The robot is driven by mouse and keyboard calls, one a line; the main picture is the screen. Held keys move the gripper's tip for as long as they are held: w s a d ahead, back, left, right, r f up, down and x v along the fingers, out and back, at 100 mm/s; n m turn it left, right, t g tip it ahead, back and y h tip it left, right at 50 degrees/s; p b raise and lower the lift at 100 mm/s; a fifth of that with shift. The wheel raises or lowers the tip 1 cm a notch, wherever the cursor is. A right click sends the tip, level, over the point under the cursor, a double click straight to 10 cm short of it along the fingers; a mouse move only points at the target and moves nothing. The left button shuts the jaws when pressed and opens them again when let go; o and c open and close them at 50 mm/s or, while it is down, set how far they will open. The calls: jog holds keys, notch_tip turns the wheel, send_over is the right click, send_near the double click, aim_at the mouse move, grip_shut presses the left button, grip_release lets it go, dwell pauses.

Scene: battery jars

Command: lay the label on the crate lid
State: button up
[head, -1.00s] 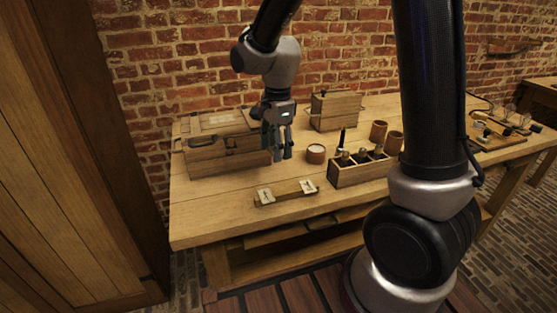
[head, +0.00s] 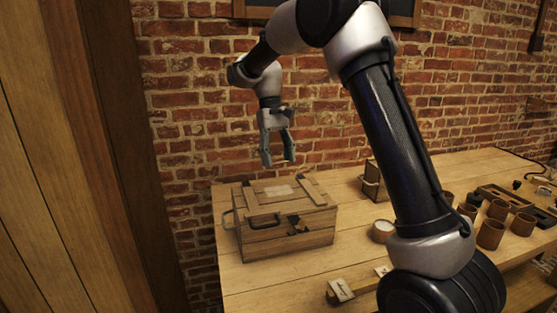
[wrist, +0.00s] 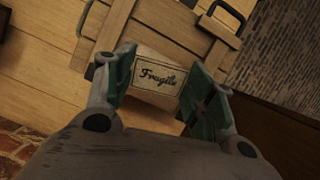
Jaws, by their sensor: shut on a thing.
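The wooden crate (head: 290,236) stands on the left of the bench. In the wrist view, the cream label (wrist: 156,77), printed "Fragile", spans between the two green-padded fingers (wrist: 160,93). They are shut on it, with the crate lid (wrist: 125,20) beyond.
A smaller wooden box (head: 372,182) and a round pale-topped jar (head: 382,231) stand right of the crate. A holder with metal clips (head: 341,290) lies at the bench front. Several brown cups (head: 490,234) stand farther right. A brick wall rises behind the bench.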

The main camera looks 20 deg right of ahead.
aim_at(280, 192)
jog(key=shift+f, duration=4)
jog(key=o, duration=0.7)
jog(key=shift+o, duration=0.2)
